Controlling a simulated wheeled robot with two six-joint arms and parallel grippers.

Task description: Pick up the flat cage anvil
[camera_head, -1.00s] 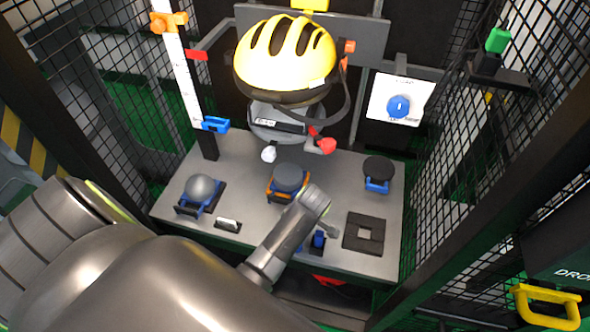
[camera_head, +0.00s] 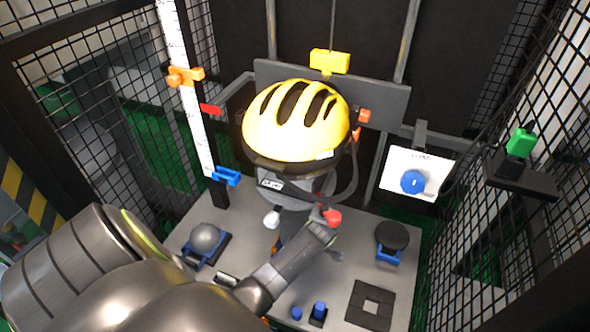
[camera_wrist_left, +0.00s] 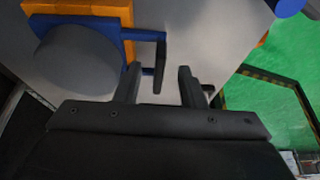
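A grey round flat-looking disc (camera_wrist_left: 80,62) on a blue plate with an orange frame (camera_wrist_left: 90,8) fills the upper left of the left wrist view; I take it for the flat cage anvil. My right gripper is in neither view.
A yellow helmet (camera_head: 297,120) on a headform hangs over the table (camera_head: 345,265). A domed anvil (camera_head: 206,237) is at the left and a black disc with a blue handle (camera_head: 392,235) at the right. Mesh walls close the sides.

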